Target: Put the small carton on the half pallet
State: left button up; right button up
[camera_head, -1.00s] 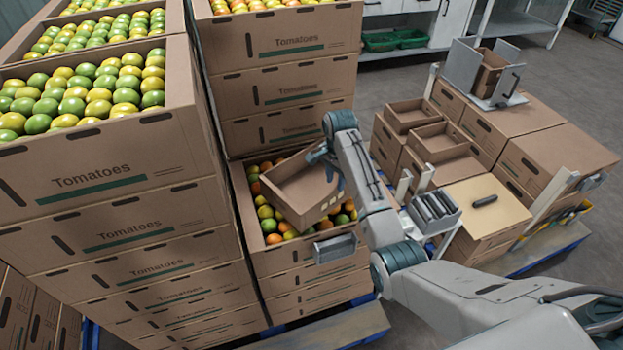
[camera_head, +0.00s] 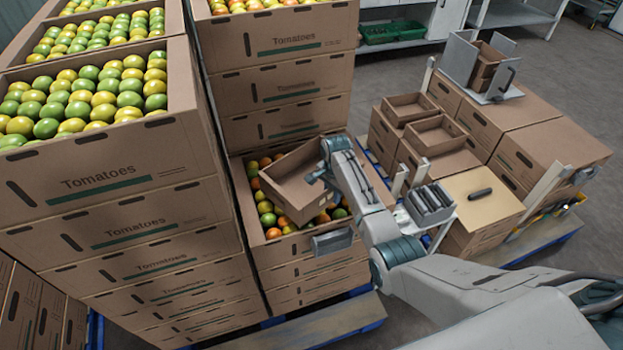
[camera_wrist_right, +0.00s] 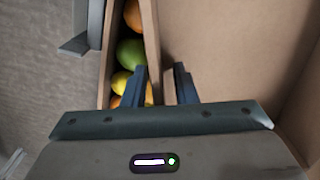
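The small carton (camera_head: 290,190) is an open brown box, tilted over the tomatoes in the top crate of the middle stack. My right gripper (camera_head: 321,176) is at its upper right side in the head view. In the right wrist view the two fingers (camera_wrist_right: 160,84) straddle one carton wall (camera_wrist_right: 150,35), with a gap visible beside the right finger. A pallet with blue edges (camera_head: 315,325) shows under the middle stack, and another (camera_head: 545,238) under cartons at the right. I cannot tell which is the half pallet. My left gripper is not in view.
The crate (camera_head: 246,215) around the small carton holds red, yellow and green tomatoes. A tall tomato stack (camera_head: 110,185) stands at the left. Open cartons (camera_head: 432,150), a grey holder (camera_head: 429,203) and closed boxes (camera_head: 553,155) crowd the right. Grey floor lies beyond.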

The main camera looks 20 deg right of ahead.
grip_shut()
jog(key=shift+r, duration=0.1)
jog(key=shift+r, duration=0.1)
